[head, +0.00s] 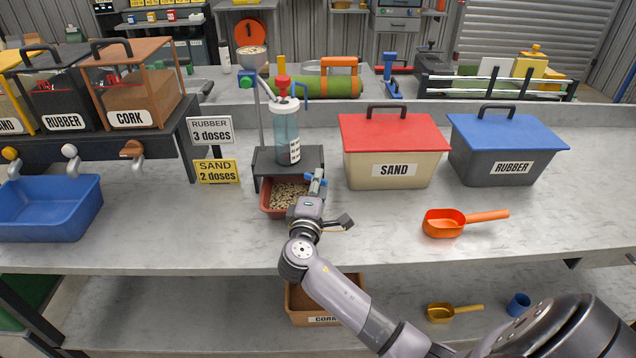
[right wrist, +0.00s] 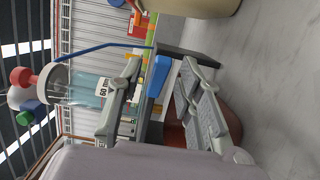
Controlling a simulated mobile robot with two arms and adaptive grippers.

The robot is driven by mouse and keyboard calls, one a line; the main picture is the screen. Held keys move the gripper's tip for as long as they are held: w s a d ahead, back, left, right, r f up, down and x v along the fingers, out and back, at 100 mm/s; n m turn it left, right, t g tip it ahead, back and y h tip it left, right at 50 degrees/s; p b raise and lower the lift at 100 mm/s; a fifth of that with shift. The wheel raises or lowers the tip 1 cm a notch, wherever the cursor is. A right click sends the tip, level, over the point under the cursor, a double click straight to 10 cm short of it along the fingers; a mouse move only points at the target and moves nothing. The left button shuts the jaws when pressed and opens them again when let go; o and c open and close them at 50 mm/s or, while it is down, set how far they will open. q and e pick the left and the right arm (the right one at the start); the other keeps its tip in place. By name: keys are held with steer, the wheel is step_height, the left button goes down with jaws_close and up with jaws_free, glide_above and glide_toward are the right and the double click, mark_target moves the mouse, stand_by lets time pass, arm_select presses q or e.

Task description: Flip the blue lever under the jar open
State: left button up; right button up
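A clear jar (head: 285,138) with bluish contents stands upright on a dark stand (head: 316,158); the jar (right wrist: 86,86) also shows in the right wrist view. The blue lever (right wrist: 158,76) is under the jar, and a bit of it shows in the head view (head: 309,179). My right gripper (head: 317,182) is at the front right of the stand. In the right wrist view my right gripper (right wrist: 162,80) has its fingers apart, with the blue lever between or just beyond them. I cannot tell whether they touch it. My left gripper is not in view.
A red tray (head: 268,208) of granules sits under the stand. The SAND bin (head: 362,172) and RUBBER bin (head: 476,165) stand to the right. An orange scoop (head: 444,223) lies in front of them. A blue tray (head: 50,215) is at the left.

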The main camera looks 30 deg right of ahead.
steer(key=shift+w+d, duration=0.1)
steer(key=shift+w, duration=0.05)
jaws_close()
stand_by(0.4)
